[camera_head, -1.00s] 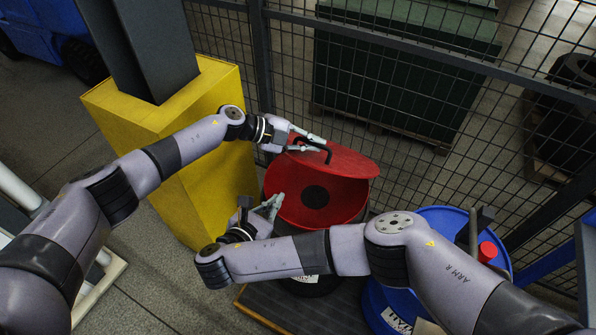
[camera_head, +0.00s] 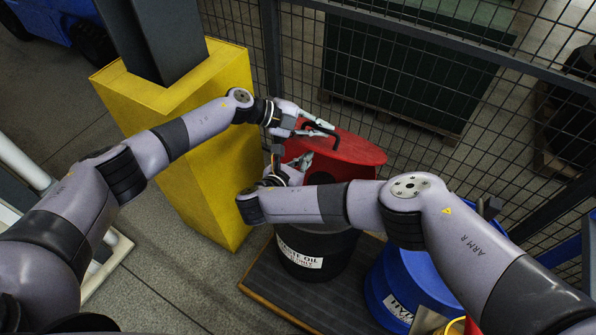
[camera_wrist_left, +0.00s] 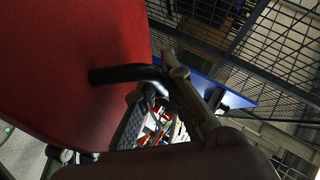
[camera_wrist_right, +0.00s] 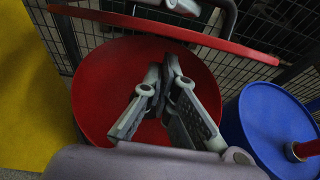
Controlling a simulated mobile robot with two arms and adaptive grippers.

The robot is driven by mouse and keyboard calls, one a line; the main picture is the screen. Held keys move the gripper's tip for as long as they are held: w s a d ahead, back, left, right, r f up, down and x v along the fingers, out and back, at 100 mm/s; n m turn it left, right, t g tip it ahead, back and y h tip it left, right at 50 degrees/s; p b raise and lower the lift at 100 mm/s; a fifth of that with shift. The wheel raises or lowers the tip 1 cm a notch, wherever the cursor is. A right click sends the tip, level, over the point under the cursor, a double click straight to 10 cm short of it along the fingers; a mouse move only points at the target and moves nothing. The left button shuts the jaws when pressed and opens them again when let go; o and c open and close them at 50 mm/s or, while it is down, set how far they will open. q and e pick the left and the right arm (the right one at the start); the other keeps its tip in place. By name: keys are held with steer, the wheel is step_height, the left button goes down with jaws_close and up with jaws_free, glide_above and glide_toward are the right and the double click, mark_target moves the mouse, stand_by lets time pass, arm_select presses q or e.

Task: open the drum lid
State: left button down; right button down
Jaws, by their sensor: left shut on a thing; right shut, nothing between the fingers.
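The red drum lid (camera_head: 358,150) is tilted up over a red funnel-shaped drum top, with a gap between them in the right wrist view, where the lid (camera_wrist_right: 165,32) is nearly edge-on above the red bowl (camera_wrist_right: 95,95). The black drum (camera_head: 318,252) stands below with a white waste oil label. My left gripper (camera_head: 326,130) is shut on the lid's black handle (camera_wrist_left: 125,73). My right gripper (camera_head: 305,160) is shut and empty, at the lid's left side; in its wrist view its fingertips (camera_wrist_right: 172,68) are in front of the bowl, just below the lid. Contact with the lid is unclear.
A blue drum (camera_head: 408,285) stands right of the black drum on a dark platform (camera_head: 265,285). A yellow post base (camera_head: 215,190) is close on the left. A wire mesh fence (camera_head: 420,90) runs behind the drums.

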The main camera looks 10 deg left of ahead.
steer(key=shift+w+d+r, duration=0.15)
steer(key=shift+w+r, duration=0.05)
steer(key=shift+r, duration=0.2)
